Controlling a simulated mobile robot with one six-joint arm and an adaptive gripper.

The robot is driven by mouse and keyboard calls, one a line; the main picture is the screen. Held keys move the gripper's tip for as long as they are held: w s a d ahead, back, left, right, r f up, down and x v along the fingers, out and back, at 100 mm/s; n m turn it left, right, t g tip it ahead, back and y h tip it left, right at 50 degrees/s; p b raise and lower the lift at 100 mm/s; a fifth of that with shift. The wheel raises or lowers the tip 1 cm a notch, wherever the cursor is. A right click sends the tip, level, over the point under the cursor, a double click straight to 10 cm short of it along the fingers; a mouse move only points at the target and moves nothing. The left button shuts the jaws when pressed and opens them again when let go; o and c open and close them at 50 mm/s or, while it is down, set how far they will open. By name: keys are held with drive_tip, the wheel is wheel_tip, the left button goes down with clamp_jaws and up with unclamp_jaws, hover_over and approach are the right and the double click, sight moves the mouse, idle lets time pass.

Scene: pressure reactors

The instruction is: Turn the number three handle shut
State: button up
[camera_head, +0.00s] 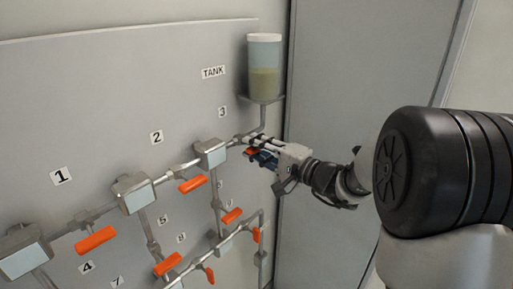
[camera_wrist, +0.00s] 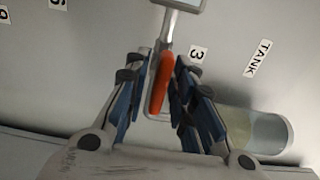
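The number three handle is an orange lever below the label 3 (camera_head: 222,112); in the head view only a small orange part of the handle (camera_head: 249,151) shows past my gripper (camera_head: 257,146). In the wrist view the orange handle (camera_wrist: 161,84) lies lengthwise between the two blue-padded fingers of my gripper (camera_wrist: 160,72). The fingers stand apart, one on each side of it. A gap shows on the left side; the right finger is very close to it, and I cannot tell whether they touch.
The tank (camera_head: 265,75) with greenish contents sits on a bracket just above my gripper. Other orange handles (camera_head: 193,184), (camera_head: 95,240) and grey boxes (camera_head: 211,153) sit along the pipes to the left and below. A grey door (camera_head: 365,70) is at the right.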

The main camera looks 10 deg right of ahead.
clamp_jaws()
drive_tip(key=shift+m, duration=0.3)
drive_tip(key=m, duration=0.3)
drive_tip(key=shift+m, duration=0.3)
drive_tip(key=m+p, duration=0.1)
drive_tip(key=m, duration=0.3)
drive_tip(key=shift+r, duration=0.1)
drive_tip(key=m+p, duration=0.3)
drive_tip(key=m, duration=0.2)
drive_tip(key=shift+m, duration=0.4)
drive_tip(key=shift+m+p, duration=1.5)
drive_tip(key=shift+m, duration=0.4)
